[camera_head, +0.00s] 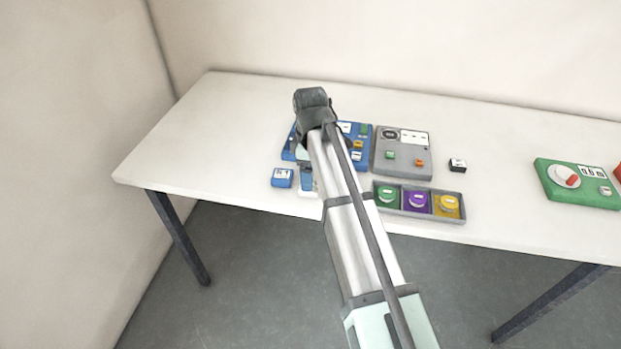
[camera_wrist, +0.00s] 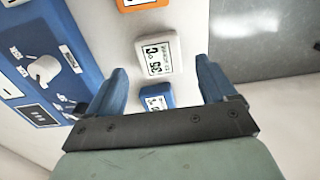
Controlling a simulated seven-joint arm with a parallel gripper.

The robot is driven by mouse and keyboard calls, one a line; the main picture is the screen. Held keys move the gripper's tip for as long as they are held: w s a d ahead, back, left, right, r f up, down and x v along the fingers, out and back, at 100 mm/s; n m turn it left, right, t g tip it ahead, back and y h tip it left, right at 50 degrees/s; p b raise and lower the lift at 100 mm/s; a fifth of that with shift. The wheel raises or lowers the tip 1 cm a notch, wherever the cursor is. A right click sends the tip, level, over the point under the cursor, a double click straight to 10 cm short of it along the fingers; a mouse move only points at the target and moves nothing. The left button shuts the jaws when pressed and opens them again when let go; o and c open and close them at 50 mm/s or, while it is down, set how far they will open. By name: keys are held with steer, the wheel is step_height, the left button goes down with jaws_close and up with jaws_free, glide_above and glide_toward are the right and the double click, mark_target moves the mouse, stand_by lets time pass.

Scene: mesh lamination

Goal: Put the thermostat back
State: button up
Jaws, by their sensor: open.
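The likely thermostat is a small white block with a display that seems to read 35 °C (camera_wrist: 158,55). It lies on the table near the front edge, and a little of it shows below my gripper in the head view (camera_head: 307,193). My gripper (camera_wrist: 161,67) is open and empty. Its blue fingers are on either side of the white block's near part in the wrist view, apart from it. In the head view one finger of my gripper (camera_head: 306,180) hangs just above the block. The blue panel (camera_head: 288,152) stands behind, partly hidden by my arm.
A small blue block (camera_head: 282,178) lies left of the white one. An orange block (camera_wrist: 142,3) lies on its other side. A grey panel (camera_head: 403,172), a tray (camera_head: 420,215) with coloured round pieces, a small dark-and-white block (camera_head: 458,165) and a green panel (camera_head: 580,200) stand right.

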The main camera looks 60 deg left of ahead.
step_height(320, 180, up, 8)
steer(key=shift+r, duration=0.2)
stand_by(0.7)
